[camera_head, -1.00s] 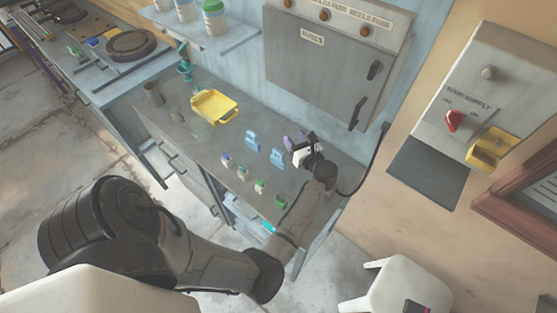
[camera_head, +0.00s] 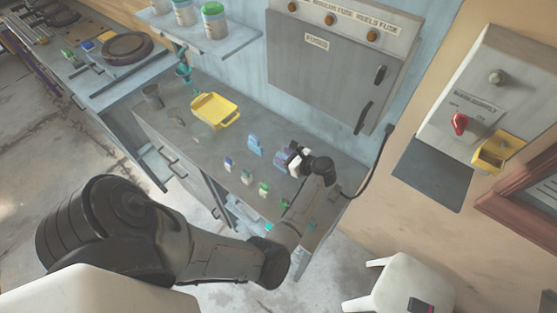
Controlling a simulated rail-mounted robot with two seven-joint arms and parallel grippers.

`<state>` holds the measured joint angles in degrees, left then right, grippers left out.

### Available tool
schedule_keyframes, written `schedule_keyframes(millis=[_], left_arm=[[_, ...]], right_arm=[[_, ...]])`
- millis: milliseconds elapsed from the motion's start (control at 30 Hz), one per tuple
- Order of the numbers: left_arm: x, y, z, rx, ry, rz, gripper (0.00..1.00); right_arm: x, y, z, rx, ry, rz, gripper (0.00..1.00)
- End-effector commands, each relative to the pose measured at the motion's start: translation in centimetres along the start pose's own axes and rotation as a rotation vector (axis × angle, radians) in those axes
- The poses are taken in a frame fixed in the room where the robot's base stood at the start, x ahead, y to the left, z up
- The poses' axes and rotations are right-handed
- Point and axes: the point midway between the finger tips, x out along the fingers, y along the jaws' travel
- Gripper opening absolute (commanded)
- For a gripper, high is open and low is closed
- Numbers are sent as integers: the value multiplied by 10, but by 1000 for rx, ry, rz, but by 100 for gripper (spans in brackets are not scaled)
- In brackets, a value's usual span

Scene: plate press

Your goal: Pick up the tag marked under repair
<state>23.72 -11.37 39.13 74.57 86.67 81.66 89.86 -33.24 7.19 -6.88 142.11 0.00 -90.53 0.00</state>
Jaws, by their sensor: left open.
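Two small blue upright pieces, which may be tags, stand on the grey worktop. The left one (camera_head: 254,146) is clear of my gripper, and the right one (camera_head: 281,157) is partly covered by it. My left gripper (camera_head: 291,158) is open, right beside the right blue piece. The fingers are small and blurred, so I cannot tell whether they touch it or stand around it. No writing can be read on either piece, so I cannot tell which is marked under repair. My right gripper is out of view.
Several small green- and blue-topped items (camera_head: 247,177) line the worktop's front edge. A yellow tray (camera_head: 215,110) stands to the left. A grey wall cabinet (camera_head: 325,60) rises behind, with a black cable (camera_head: 376,163) at its right. A white stool (camera_head: 409,283) stands at lower right.

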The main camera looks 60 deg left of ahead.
Motion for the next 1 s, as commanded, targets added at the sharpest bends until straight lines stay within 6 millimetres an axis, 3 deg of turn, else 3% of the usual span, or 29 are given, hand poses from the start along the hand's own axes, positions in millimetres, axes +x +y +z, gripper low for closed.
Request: schedule_keyframes(millis=[367, 867, 1000], left_arm=[[8, 1, -2, -1, 0, 1, 47], [8, 1, -2, -1, 0, 1, 1], [8, 1, -2, -1, 0, 1, 0]], right_arm=[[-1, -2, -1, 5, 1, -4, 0], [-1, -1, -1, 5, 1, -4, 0], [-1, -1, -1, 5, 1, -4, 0]])
